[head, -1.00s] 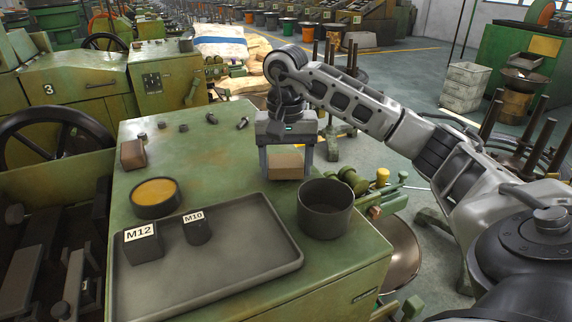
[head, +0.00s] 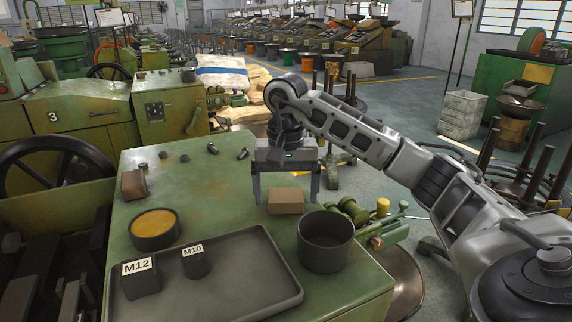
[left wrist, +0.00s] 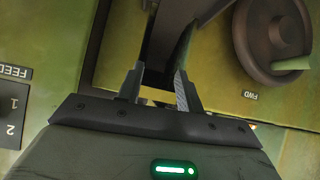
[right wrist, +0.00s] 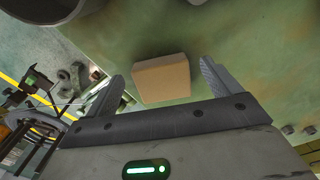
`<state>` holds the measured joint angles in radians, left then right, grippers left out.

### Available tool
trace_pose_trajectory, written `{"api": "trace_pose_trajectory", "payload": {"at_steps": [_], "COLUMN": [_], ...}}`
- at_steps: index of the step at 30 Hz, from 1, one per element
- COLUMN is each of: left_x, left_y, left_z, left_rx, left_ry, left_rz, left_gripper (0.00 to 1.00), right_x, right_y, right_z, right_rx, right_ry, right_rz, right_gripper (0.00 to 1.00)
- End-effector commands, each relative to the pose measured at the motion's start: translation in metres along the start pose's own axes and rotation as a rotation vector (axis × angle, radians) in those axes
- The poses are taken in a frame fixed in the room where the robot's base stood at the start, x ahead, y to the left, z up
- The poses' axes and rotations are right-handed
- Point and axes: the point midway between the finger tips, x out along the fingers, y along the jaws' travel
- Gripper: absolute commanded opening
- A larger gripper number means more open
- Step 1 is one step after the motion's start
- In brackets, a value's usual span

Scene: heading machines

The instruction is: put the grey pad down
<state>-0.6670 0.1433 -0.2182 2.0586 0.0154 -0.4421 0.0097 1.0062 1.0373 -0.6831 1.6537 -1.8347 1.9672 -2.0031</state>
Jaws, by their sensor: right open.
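A small tan-brown block (head: 286,201) rests on the green machine top near its right edge, behind the dark round pot. It is the only pad-like thing at my right gripper, and it looks tan rather than grey. My right gripper (head: 287,190) is open above it, fingers spread to either side with gaps. In the right wrist view the block (right wrist: 162,78) lies between and beyond the open fingertips (right wrist: 160,80), not gripped. My left gripper (left wrist: 158,88) shows only in the left wrist view, open, with its fingers apart and nothing clearly held.
A dark round pot (head: 325,243) stands just in front of the block. A grey tray (head: 225,297) holds blocks marked M12 (head: 140,279) and M10 (head: 195,262). A yellow-filled tin (head: 155,228), a reddish-brown block (head: 134,184) and small bolts share the top. The middle is clear.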

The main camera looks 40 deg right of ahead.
Motion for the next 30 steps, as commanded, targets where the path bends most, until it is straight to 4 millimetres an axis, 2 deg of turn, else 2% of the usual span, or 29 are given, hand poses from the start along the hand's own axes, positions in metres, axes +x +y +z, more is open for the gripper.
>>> {"api": "trace_pose_trajectory", "payload": {"at_steps": [6,9,14,19,30], "left_x": [-0.007,-0.009,-0.011,-0.011,-0.011], "left_y": [-0.001,-0.002,-0.005,-0.006,-0.007], "left_z": [-0.013,-0.016,-0.013,-0.011,-0.009], "left_rx": [0.004,0.007,0.01,0.011,0.009], "left_ry": [0.006,0.006,-0.01,-0.014,-0.017], "left_rz": [-0.003,-0.007,-0.014,-0.018,-0.019], "left_gripper": [0.36,0.36,0.36,0.36,0.36], "right_x": [-0.054,-0.074,-0.097,-0.106,-0.106], "right_y": [0.0,0.0,0.0,0.0,0.0], "right_z": [-0.001,-0.001,0.0,0.0,0.0], "right_rx": [0.0,0.001,0.0,0.0,-0.001], "right_ry": [0.006,0.006,0.003,0.001,0.0], "right_rz": [-0.003,-0.002,-0.002,0.0,0.0], "right_gripper": [0.89,0.89,0.89,0.89,0.89]}}
